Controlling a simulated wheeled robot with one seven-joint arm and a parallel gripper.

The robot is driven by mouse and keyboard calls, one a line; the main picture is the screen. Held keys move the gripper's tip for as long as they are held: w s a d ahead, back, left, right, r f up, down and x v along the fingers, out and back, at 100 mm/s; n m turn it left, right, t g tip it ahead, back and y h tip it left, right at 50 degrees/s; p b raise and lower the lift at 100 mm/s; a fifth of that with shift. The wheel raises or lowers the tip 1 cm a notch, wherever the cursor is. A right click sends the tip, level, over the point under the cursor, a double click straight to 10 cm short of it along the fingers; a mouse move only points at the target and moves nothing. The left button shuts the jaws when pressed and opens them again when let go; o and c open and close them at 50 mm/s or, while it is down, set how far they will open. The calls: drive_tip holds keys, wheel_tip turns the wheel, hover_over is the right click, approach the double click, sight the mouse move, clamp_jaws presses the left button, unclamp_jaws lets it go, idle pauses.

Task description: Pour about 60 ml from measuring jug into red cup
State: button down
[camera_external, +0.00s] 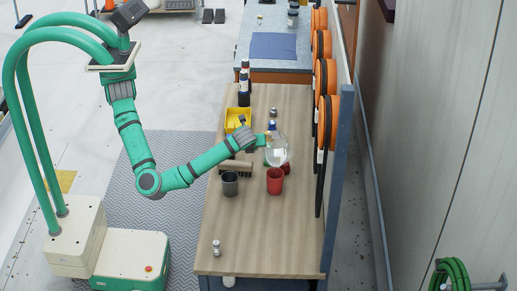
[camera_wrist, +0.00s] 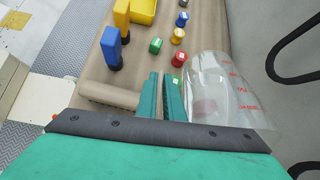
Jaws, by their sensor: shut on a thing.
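The clear measuring jug (camera_external: 277,153) is in my gripper (camera_external: 264,141), just above and behind the red cup (camera_external: 275,182) in the outside view. In the wrist view the jug (camera_wrist: 222,88) shows red marks on its wall, right of the two green fingers of my gripper (camera_wrist: 165,90). The fingers are close together and shut on the jug at its side; the grip point is mostly hidden. The jug looks tilted, but its exact angle is hard to tell. I cannot make out the liquid level or any stream. The red cup stands upright on the wooden table.
A dark grey cup (camera_external: 230,184) stands left of the red cup. A second red item is partly hidden behind the jug. A brush-like block (camera_external: 236,168), a yellow bin (camera_external: 237,116) and bottles (camera_external: 244,80) stand farther back. Orange reels (camera_external: 329,76) line the right edge. The table front is mostly clear.

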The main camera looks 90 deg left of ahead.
idle(0.4)
drive_tip(key=shift+a+f, duration=0.1)
drive_tip(key=shift+a, duration=0.05)
drive_tip(key=f+h, duration=0.1)
drive_tip(key=a+f+h, duration=0.1)
drive_tip(key=shift+w+h, duration=0.1)
drive_tip(key=shift+h, duration=0.2)
drive_tip(key=shift+r+h, duration=0.25)
drive_tip(key=shift+h, duration=0.25)
drive_tip(key=shift+d+r, duration=0.15)
drive_tip(key=shift+d, duration=0.05)
drive_tip(key=shift+r+h, duration=0.25)
drive_tip(key=shift+h, duration=0.25)
drive_tip(key=shift+a, duration=0.1)
idle(0.6)
